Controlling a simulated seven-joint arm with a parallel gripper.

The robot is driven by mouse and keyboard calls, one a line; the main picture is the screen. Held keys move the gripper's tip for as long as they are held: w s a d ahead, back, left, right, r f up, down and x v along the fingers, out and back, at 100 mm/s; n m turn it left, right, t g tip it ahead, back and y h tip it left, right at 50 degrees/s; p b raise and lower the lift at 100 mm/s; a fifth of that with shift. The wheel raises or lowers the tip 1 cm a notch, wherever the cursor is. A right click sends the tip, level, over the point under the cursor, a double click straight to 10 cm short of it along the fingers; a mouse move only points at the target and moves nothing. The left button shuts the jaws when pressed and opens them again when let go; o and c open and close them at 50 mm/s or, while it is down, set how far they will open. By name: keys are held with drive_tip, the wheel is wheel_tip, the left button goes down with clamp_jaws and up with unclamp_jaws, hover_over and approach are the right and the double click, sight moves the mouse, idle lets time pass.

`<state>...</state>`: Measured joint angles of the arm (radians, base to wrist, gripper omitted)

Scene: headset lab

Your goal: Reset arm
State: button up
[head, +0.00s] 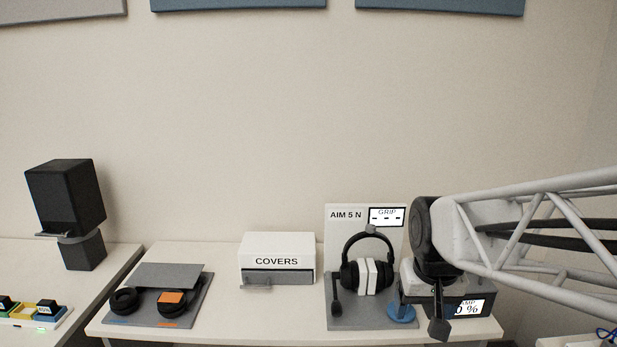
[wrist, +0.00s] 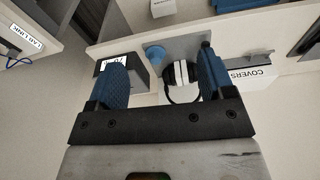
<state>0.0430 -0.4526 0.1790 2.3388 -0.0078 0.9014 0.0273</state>
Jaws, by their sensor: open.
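My gripper (wrist: 162,85) is open, its two blue fingers spread wide with nothing held between them. In the head view my arm comes in from the right, and the gripper's dark end hangs over the right part of the table, in front of a box with a small display. The headset (head: 367,264) is black with white blocks between its ear cups and sits at the grip stand (head: 338,238). In the wrist view the headset (wrist: 181,75) shows beyond and between the fingers, apart from them.
A white COVERS box (head: 277,250) stands left of the headset stand. A grey mat (head: 190,312) holds black ear pads and an orange piece. A blue round base (head: 401,315) is close to my gripper. A black speaker-like device (head: 66,197) stands at far left.

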drive_tip(key=s+a, duration=0.1)
drive_tip(key=s, duration=1)
drive_tip(key=shift+s+a+n+t, duration=0.25)
drive_tip(key=shift+s+n+t, duration=0.05)
